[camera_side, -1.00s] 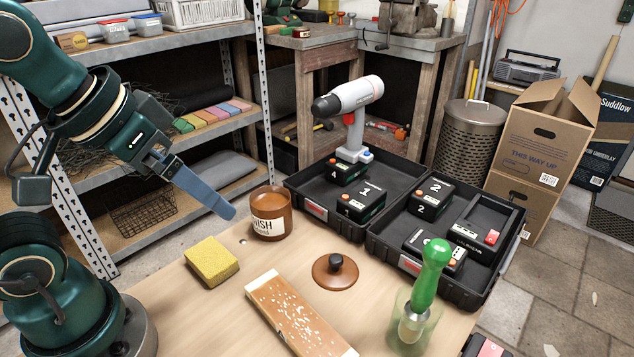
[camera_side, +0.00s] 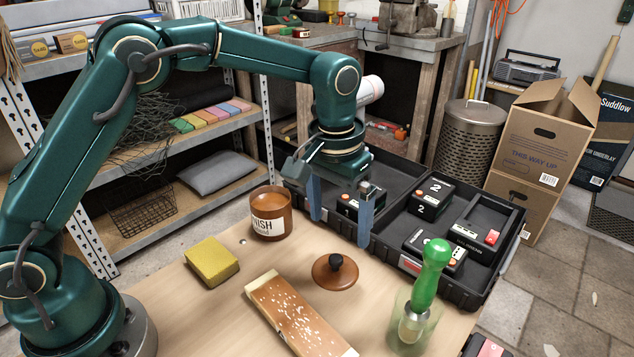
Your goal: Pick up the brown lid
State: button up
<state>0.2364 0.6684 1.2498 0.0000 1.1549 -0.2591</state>
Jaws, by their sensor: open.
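The brown lid (camera_side: 334,273) lies flat on the wooden table, with its dark round knob facing up. The brown pot (camera_side: 271,214) with a paper label stands open behind it and to the left. My gripper (camera_side: 339,232) points down above and behind the lid. Its two blue fingers are spread apart with nothing between them. It is not touching the lid.
A yellow sponge (camera_side: 211,261) lies to the left. A green-handled tool (camera_side: 427,290) stands in a clear glass at right. The black case (camera_side: 490,286) with battery packs is behind.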

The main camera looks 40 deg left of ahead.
aim_at(335, 258)
jog(key=shift+g, duration=0.4)
jog(key=f, duration=0.4)
jog(key=s+f, duration=0.1)
jog(key=f, duration=0.1)
jog(key=shift+d+f, duration=0.3)
jog(key=shift+f, duration=0.6)
jog(key=c, duration=1.5)
jog(key=shift+c, duration=0.4)
